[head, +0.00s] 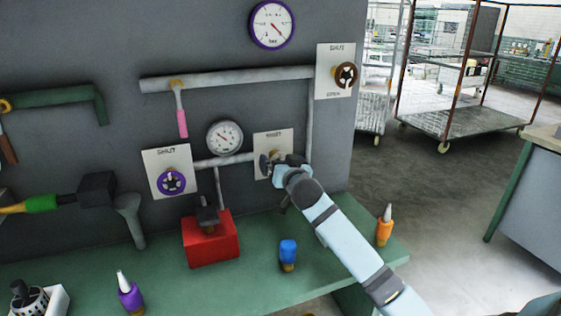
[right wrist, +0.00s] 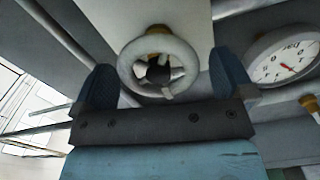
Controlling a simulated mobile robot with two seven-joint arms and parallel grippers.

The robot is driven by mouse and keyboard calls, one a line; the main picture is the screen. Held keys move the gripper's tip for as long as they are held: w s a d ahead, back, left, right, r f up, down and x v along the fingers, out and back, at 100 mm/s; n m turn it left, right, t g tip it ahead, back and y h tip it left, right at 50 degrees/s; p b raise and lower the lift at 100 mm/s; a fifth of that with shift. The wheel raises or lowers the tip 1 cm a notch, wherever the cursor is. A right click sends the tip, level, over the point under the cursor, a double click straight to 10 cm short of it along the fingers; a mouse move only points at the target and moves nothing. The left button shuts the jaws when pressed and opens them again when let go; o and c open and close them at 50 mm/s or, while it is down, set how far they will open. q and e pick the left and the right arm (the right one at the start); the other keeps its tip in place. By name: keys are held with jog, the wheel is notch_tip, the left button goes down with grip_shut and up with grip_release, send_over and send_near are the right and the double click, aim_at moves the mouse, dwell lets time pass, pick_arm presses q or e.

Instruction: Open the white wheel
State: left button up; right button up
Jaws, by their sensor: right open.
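The white wheel (right wrist: 158,62) shows large in the right wrist view, with a pale ring, spokes and a brass stem behind it. It is mounted on a pale plate (head: 265,140) on the grey wall; in the head view my gripper mostly hides it. My right gripper (right wrist: 165,85) is open, with one blue finger on each side of the wheel. I cannot tell whether the fingers touch the rim. In the head view the right gripper (head: 277,163) is at the plate. My left gripper is not in view.
A purple wheel (head: 171,181) and a brown wheel (head: 345,75) sit on other plates. A gauge (head: 225,137) is left of the white wheel's plate. Below, the green bench (head: 200,287) carries a red block (head: 211,241), a blue-capped bottle (head: 288,252) and an orange bottle (head: 384,228).

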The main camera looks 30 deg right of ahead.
jog(key=shift+w+d, duration=0.1)
jog(key=shift+w, duration=0.35)
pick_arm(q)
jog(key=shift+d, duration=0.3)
pick_arm(e)
jog(key=c, duration=0.9)
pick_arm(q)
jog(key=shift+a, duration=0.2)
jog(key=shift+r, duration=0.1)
